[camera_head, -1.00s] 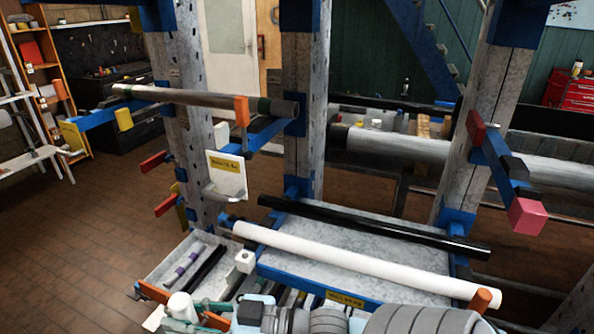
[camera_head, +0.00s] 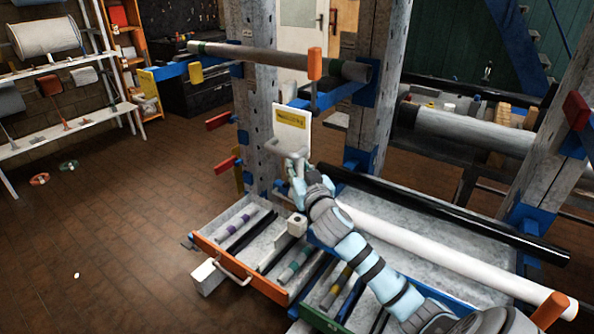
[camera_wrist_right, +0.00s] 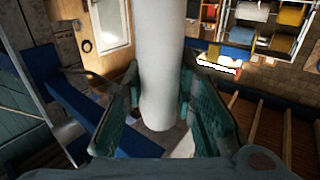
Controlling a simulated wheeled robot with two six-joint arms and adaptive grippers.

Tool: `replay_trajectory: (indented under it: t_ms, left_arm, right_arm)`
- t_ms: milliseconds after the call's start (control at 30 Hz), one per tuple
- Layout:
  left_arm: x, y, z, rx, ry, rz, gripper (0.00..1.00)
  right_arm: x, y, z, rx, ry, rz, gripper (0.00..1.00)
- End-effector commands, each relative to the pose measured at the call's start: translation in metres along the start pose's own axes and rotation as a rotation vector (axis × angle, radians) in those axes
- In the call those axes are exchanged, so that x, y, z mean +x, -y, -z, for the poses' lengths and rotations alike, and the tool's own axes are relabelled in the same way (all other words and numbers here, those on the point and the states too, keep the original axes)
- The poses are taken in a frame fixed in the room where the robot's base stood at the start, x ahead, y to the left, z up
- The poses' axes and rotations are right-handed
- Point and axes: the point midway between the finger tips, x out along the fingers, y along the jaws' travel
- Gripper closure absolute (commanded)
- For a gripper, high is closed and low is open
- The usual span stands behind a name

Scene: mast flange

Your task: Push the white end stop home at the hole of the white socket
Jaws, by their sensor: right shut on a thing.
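My right gripper (camera_head: 299,176) is just below the white sign panel, its arm reaching in from the lower right. In the right wrist view its teal fingers (camera_wrist_right: 160,112) are shut on a smooth white rounded cylinder, which looks like the white end stop (camera_wrist_right: 162,62). In the head view the held piece is small and mostly hidden by the gripper. A white block with a dark round hole, which looks like the white socket (camera_head: 297,224), sits at the drawer's corner below the gripper. The end stop is apart from it. My left gripper is out of view.
The white sign panel (camera_head: 292,128) stands close above the gripper. An open orange-fronted drawer (camera_head: 235,266) holds several rods. A long white tube (camera_head: 440,250) and a black tube (camera_head: 450,212) lie on the rack at right. The brick floor at left is mostly clear.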

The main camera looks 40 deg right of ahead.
Motion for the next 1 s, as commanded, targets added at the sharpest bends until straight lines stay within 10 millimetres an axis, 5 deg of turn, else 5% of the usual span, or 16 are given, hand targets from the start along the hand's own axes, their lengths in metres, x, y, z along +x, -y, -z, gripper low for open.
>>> replay_trajectory:
  t_ms: [400,800,1000]
  left_arm:
    - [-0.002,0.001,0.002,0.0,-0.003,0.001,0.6]
    - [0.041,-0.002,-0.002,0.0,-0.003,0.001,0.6]
    - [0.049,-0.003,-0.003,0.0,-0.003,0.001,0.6]
  right_arm:
    - [-0.002,0.0,0.002,0.001,-0.005,-0.001,1.0]
    - [-0.002,0.0,-0.047,0.0,-0.004,-0.001,1.0]
    - [-0.002,0.0,-0.057,0.0,-0.005,0.0,1.0]
